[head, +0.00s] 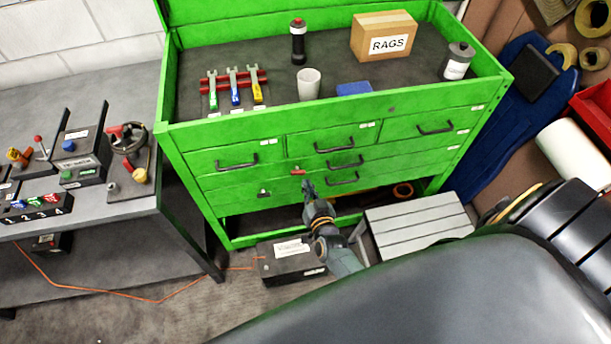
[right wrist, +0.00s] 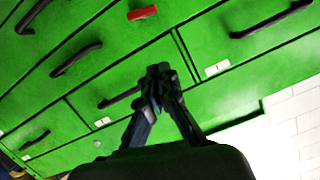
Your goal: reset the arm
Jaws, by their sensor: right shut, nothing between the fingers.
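My right gripper (head: 307,187) is in front of the lower drawers of the green tool chest (head: 250,215) in the head view. In the right wrist view the gripper (right wrist: 158,88) is shut and empty, with its fingertips together before the green drawer fronts. Whether the fingertips touch the drawer front cannot be told. A small red piece (head: 298,172) sits on the drawer front just above the gripper, and it also shows in the right wrist view (right wrist: 142,13). My left gripper is not in view.
A grey slatted step (head: 418,228) stands right of my arm. A black labelled box (head: 290,262) lies on the floor below it. A bench (head: 95,250) with levers and switches is at left. A cup (head: 308,84) and a RAGS box (head: 383,36) stand on the chest.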

